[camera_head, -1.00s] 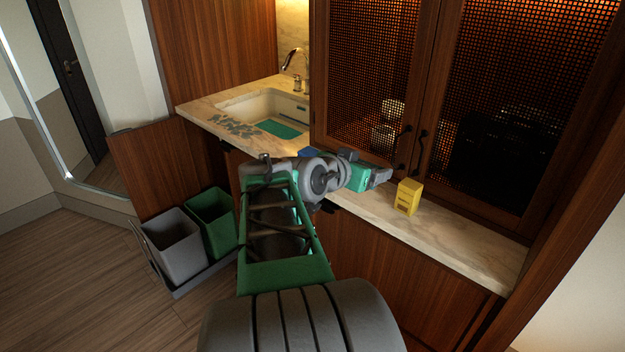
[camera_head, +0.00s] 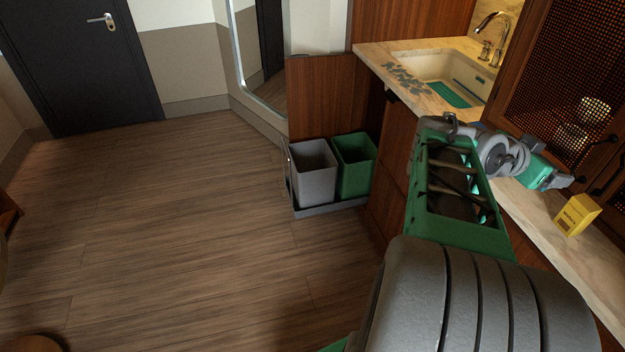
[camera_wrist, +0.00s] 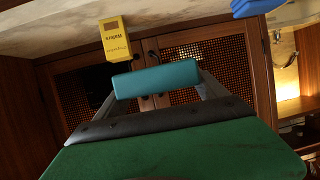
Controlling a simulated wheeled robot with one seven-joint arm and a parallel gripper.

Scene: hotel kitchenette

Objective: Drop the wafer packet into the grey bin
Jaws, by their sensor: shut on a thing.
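The grey bin (camera_head: 314,178) stands open and upright in the pulled-out unit under the counter, well to the left of my gripper. Its visible inside looks empty, but its floor is not clearly seen.
A green bin (camera_head: 354,168) stands right beside the grey one. A yellow box (camera_head: 577,215) stands on the marble counter (camera_head: 530,212), close to my gripper. A blue thing (camera_wrist: 258,6) shows in the wrist view. The sink (camera_head: 440,75) is behind. The wooden floor (camera_head: 170,230) at left is clear.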

